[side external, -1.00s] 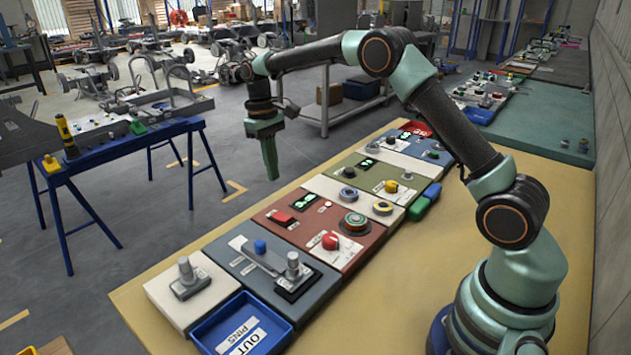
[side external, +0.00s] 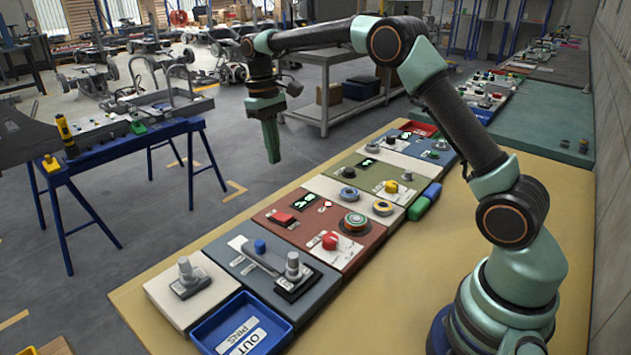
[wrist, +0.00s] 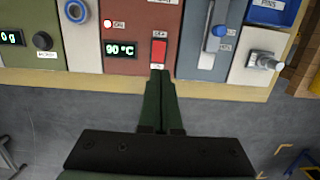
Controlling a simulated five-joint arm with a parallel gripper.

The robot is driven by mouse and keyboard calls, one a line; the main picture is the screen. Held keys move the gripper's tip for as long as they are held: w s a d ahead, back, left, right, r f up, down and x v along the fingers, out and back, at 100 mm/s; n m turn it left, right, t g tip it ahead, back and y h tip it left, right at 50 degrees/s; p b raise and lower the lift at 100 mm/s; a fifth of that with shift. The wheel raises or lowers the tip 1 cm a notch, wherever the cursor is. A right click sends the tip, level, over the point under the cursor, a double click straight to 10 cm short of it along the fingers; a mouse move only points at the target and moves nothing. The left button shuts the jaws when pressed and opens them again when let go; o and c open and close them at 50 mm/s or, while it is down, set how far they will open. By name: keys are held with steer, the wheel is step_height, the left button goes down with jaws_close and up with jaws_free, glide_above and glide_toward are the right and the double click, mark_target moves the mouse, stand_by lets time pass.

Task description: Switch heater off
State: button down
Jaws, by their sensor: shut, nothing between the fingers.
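The heater panel is most likely the dark red panel (wrist: 113,63) with a lit display (wrist: 119,49) reading 90 °C in the wrist view. A small red lamp (wrist: 107,23) glows above the display. A red rocker switch (wrist: 158,50) sits beside it, with small labels at its ends, too blurred to read surely. In the side view the panel (side external: 306,238) shows the red switch (side external: 283,217) at its far edge. My gripper (wrist: 160,74) is shut and empty; its tips appear just below the switch in the wrist view. In the side view my gripper (side external: 273,161) hangs above, apart from the panels.
A grey panel with a blue-knobbed slider (wrist: 218,31) adjoins the red one. A green panel (side external: 378,176) stands on the other side. The red panel also carries a red knob (side external: 330,241) and a round dial (side external: 354,223). A blue tray (side external: 207,336) sits at the front.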

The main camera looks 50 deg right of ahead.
mark_target(281, 216)
stand_by(0.3)
steer(key=f, duration=0.4)
steer(key=s+f, duration=0.1)
steer(key=f, duration=0.4)
steer(key=s+f, duration=0.1)
steer(key=f, duration=0.4)
steer(key=shift+s+f, duration=0.15)
steer(key=shift+f, duration=0.15)
steer(key=shift+w+r, duration=0.15)
steer(key=shift+w, duration=0.65)
step_height(281, 216, up, 14)
steer(key=w, duration=0.2)
stand_by(0.3)
